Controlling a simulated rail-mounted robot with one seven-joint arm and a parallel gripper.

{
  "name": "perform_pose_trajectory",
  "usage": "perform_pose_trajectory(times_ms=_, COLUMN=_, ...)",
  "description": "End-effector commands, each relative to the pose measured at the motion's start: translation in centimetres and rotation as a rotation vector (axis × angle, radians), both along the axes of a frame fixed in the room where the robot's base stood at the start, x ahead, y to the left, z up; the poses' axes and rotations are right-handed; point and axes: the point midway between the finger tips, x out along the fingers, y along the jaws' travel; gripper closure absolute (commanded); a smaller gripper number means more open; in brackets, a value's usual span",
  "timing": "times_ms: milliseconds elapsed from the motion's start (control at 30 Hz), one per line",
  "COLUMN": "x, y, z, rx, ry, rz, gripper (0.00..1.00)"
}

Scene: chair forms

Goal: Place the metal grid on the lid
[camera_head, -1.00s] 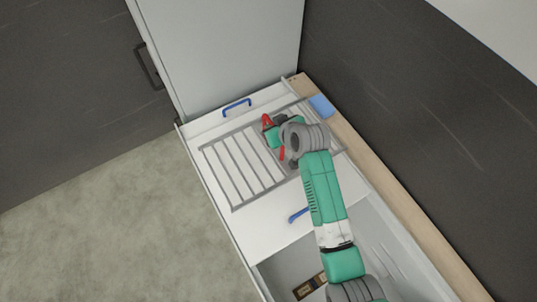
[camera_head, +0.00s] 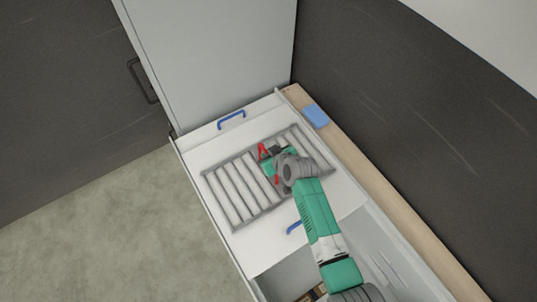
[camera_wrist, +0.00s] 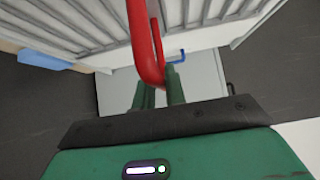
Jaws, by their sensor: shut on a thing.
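The metal grid (camera_head: 240,192), a grey rack of parallel slats, lies roughly flat over the white lid (camera_head: 262,250). I cannot tell whether it touches the lid. The lid has a blue handle (camera_head: 231,119) at its far end and another blue handle (camera_head: 294,227) at its near end. My gripper (camera_head: 270,160) is at the middle of the grid. In the wrist view my gripper (camera_wrist: 160,88) is shut on a red loop handle (camera_wrist: 146,45), with the grid's slats (camera_wrist: 60,28) beyond it. My wrist hides part of the grid in the head view.
A blue block (camera_head: 316,115) lies on the wooden ledge (camera_head: 345,150) along the dark wall at the right. A tall grey panel (camera_head: 215,60) stands behind the lid. The open bin space (camera_head: 285,278) at the near end holds a partly hidden item.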

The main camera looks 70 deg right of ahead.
Motion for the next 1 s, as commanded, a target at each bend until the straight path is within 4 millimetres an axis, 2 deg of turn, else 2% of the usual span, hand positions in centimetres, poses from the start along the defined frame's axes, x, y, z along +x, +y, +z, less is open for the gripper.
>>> perform_pose_trajectory(times_ms=300, x=0.1, y=-0.1, z=-0.3, rx=-0.002, ry=-0.002, rz=-0.001, gripper=1.0)
perform_pose_trajectory(times_ms=333, x=0.0, y=0.0, z=-0.3, rx=0.0, ry=0.0, rz=0.0, gripper=0.82)
perform_pose_trajectory(times_ms=400, x=0.0, y=0.0, z=-0.3, rx=0.0, ry=0.0, rz=0.0, gripper=0.68)
perform_pose_trajectory(times_ms=433, x=0.0, y=0.0, z=-0.3, rx=0.0, ry=0.0, rz=0.0, gripper=0.66)
perform_pose_trajectory(times_ms=667, x=0.0, y=0.0, z=-0.2, rx=0.0, ry=0.0, rz=0.0, gripper=0.66)
perform_pose_trajectory(times_ms=767, x=-0.2, y=0.1, z=0.4, rx=-0.001, ry=-0.001, rz=0.0, gripper=0.66)
perform_pose_trajectory(times_ms=1000, x=-3.6, y=2.6, z=4.2, rx=-0.001, ry=-0.002, rz=-0.001, gripper=0.66)
